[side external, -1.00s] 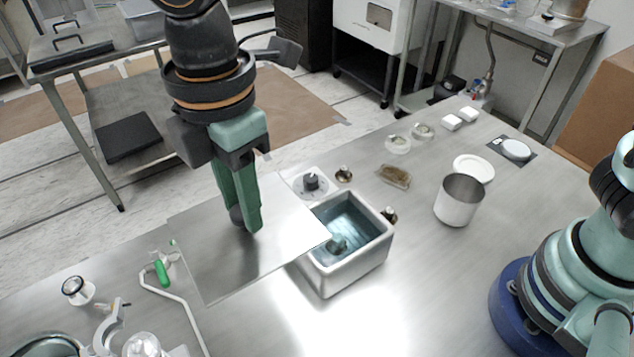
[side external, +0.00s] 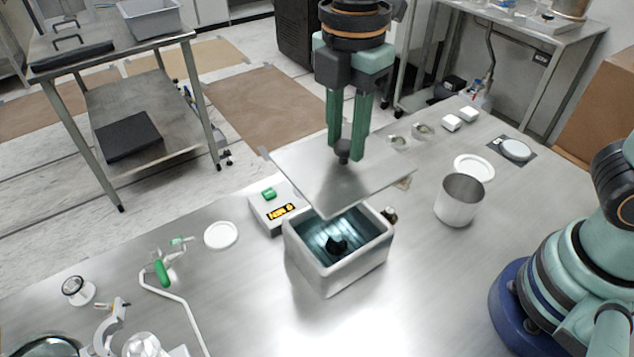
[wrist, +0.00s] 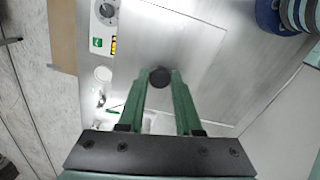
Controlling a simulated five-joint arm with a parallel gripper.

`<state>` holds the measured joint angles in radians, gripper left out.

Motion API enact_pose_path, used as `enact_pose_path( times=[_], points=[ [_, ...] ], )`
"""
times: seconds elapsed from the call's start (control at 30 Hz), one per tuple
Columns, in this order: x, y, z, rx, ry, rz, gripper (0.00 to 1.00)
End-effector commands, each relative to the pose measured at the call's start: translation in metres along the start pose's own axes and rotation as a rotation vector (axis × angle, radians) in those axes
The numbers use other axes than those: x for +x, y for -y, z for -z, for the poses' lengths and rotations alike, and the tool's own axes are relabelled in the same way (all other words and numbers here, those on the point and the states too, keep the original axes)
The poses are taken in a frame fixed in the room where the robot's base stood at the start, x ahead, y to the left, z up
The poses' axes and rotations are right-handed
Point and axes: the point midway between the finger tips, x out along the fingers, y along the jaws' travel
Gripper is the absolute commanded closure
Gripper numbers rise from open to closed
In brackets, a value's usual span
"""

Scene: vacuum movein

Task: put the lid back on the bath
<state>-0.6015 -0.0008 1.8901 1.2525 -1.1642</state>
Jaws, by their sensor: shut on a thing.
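The lid (side external: 315,178) is a flat square metal plate with a dark knob in its middle. My gripper (side external: 345,152) is shut on that knob and holds the lid in the air, over the back part of the bath. The bath (side external: 312,262) is an open box with pale walls and bluish water; a dark shape shows inside it. The lid's near corner overlaps the bath's back rim in the side view, and the front of the opening is uncovered. In the wrist view the lid (wrist: 190,50) hides the bath, with the knob between the fingertips (wrist: 160,78).
A control box with an orange display (side external: 280,212) stands at the bath's back left. A white disc (side external: 221,235) lies farther left. A metal beaker (side external: 459,200) and a white dish (side external: 474,167) stand to the right. The table in front of the bath is clear.

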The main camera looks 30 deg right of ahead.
Motion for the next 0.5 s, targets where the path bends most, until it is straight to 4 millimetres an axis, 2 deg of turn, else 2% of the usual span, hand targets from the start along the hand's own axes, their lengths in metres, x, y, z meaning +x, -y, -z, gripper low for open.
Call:
enact_pose_path(
  times=[0.1, 0.23, 0.33, 0.5],
  points=[
    [0.031, 0.001, 0.0, 0.0, 0.003, 0.006, 1.0],
    [0.059, 0.001, 0.0, 0.0, 0.002, 0.005, 1.0],
    [0.074, 0.001, 0.0, 0.0, 0.002, 0.004, 1.0],
    [0.086, 0.0, 0.001, 0.0, 0.0, 0.0, 1.0]
  ],
)
